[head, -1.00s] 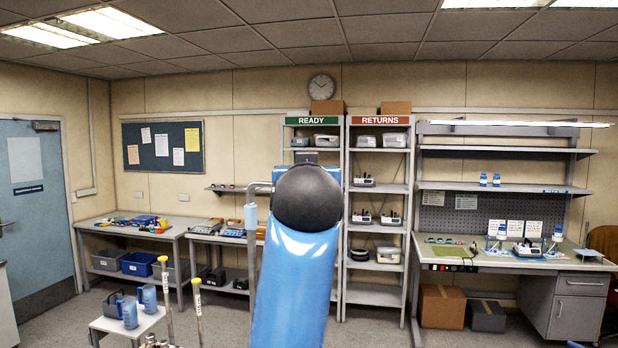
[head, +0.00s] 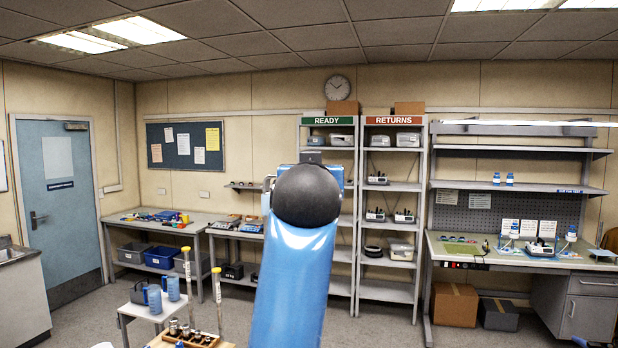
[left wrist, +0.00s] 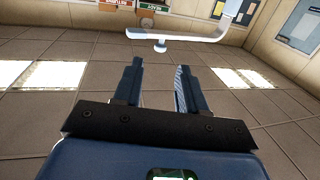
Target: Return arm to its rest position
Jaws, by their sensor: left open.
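My blue arm (head: 292,270) rises from the bottom middle of the head view to a round black joint (head: 307,195), pointing away from me. Its gripper is hidden behind the joint there; only a small dark part shows just above it. In the left wrist view my left gripper (left wrist: 158,78) is open, its two dark fingers well apart with nothing between them. That wrist camera sees ceiling tiles, lamps and the upper wall. A pale bent rod (left wrist: 180,38) passes beyond the fingertips; I cannot tell what it belongs to. My right gripper is not in view.
READY (head: 325,120) and RETURNS (head: 394,120) shelves stand behind the arm. A workbench (head: 470,262) is at right, a long table (head: 152,226) at left. A small white stand (head: 135,312) with blue jugs and a wooden tray of metal parts are close at front left. Floor between is clear.

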